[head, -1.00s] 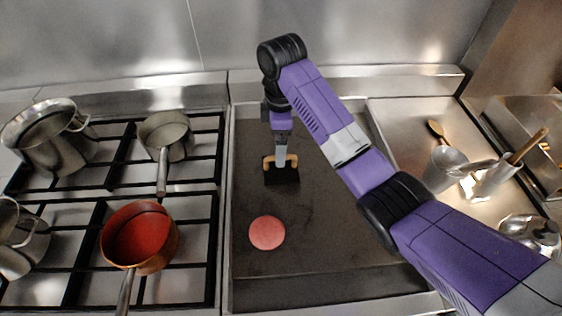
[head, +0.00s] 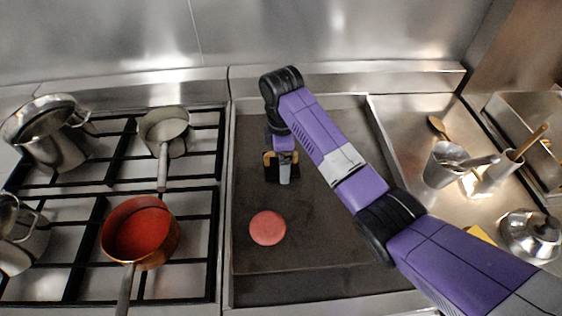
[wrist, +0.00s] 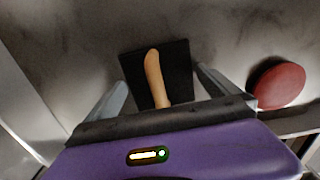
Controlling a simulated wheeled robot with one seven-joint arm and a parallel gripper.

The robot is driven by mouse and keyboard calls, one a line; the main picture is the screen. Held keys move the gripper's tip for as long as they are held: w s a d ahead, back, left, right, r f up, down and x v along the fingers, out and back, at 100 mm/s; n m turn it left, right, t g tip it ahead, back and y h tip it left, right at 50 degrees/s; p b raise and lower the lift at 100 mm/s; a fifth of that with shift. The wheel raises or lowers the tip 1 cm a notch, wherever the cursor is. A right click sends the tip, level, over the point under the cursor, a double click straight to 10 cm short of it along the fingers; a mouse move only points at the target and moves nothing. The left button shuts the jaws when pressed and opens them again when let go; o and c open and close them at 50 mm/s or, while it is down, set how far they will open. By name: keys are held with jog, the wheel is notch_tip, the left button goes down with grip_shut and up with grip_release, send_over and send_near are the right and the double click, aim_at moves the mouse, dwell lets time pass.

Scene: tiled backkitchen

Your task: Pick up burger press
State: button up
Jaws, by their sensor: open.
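The burger press (head: 271,175) has a black square plate and a light wooden handle. It rests on the dark griddle (head: 330,240), towards the back. My gripper (head: 284,176) is directly over it and partly hides it in the head view. In the wrist view, the press (wrist: 181,62) shows its handle lying between the two grey fingers of my gripper (wrist: 160,77). The fingers are spread apart with a gap on each side of the handle. I cannot tell whether the fingertips touch the plate.
A round pink patty (head: 267,228) lies on the griddle nearer the front. The stove at left holds several pots, including a copper pan (head: 140,232) and a small saucepan (head: 165,130). Utensil containers (head: 446,164) and a kettle (head: 530,236) stand on the right counter.

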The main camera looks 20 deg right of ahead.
jog(key=shift+c, duration=0.4)
jog(key=shift+w, duration=0.1)
jog(key=c, duration=1.7)
jog(key=shift+r, duration=0.1)
